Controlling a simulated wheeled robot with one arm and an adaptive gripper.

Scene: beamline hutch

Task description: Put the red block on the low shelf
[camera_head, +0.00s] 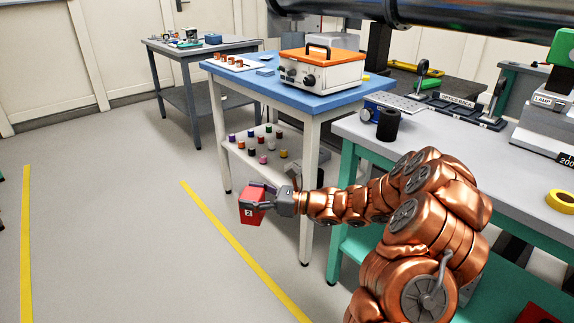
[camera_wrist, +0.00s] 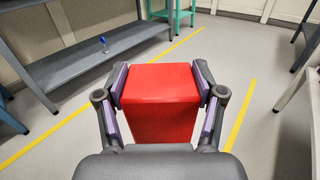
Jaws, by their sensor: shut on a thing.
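The red block (camera_head: 249,210) has a white label marked 2 and is held out over the floor, in front of the blue-topped table. My gripper (camera_head: 263,193) is shut on it. In the wrist view the red block (camera_wrist: 160,92) sits between two fingers with purple pads, one on each side. The blue-topped table has a low pale shelf (camera_head: 287,184) with several small coloured jars at its left part. The block is to the left of and in front of this shelf, apart from it. A grey low shelf (camera_wrist: 92,62) shows at left in the wrist view.
A blue-topped table (camera_head: 335,98) carries an orange-and-white instrument (camera_head: 318,72). Its front leg (camera_head: 307,230) stands close to my arm. A grey workbench (camera_head: 455,150) with optics is at right. The floor at left (camera_head: 110,220) is clear, with yellow lines.

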